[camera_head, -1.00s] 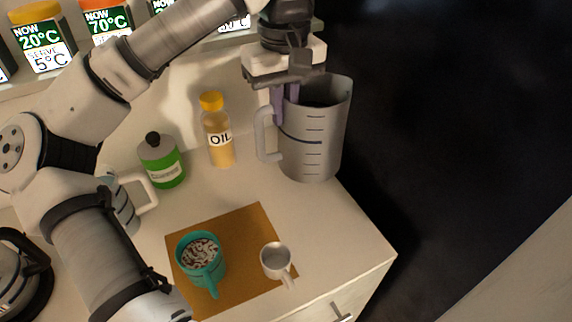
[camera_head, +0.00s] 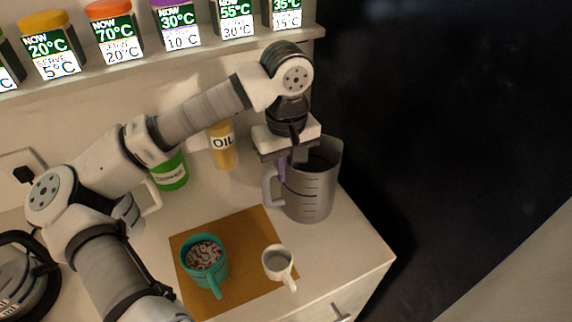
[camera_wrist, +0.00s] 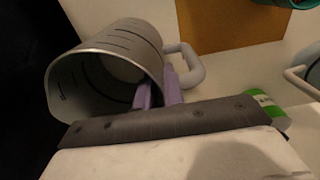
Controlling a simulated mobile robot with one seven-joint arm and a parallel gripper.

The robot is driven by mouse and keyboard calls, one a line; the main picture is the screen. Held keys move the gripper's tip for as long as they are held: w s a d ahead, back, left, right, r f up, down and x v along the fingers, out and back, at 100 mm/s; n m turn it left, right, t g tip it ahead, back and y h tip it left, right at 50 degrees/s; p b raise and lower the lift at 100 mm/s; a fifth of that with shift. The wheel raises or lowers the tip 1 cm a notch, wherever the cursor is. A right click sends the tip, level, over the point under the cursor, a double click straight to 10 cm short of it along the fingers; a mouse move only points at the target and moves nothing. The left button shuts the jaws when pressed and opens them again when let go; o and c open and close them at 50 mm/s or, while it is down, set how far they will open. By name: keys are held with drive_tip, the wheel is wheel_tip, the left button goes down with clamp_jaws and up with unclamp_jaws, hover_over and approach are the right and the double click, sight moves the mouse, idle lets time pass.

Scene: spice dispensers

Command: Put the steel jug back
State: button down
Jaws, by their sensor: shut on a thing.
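The steel jug (camera_head: 311,196) is a tall grey pitcher with dark measuring marks and a handle on its left. It is upright at the right end of the counter, behind the brown mat; I cannot tell whether its base touches the counter. My gripper (camera_head: 290,170) points down at the jug's left rim and is shut on its wall, on the handle side. In the wrist view the jug (camera_wrist: 112,68) shows its open mouth, and the purple fingers of my gripper (camera_wrist: 157,92) sit at its rim. The jug's inside looks empty there.
A brown mat (camera_head: 244,293) holds a teal cup (camera_head: 205,262) with speckled contents and a small white cup (camera_head: 278,264). An oil bottle (camera_head: 223,148) and a green container (camera_head: 170,172) stand left of the jug. A shelf (camera_head: 150,57) of labelled dispensers is above. The counter drops off at right.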

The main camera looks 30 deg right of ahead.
drive_tip(key=shift+f, duration=0.15)
drive_tip(key=c, duration=1.5)
unclamp_jaws()
wheel_tip(320, 180, up, 12)
drive_tip(key=shift+r+b, duration=0.2)
drive_tip(key=shift+b, duration=0.65)
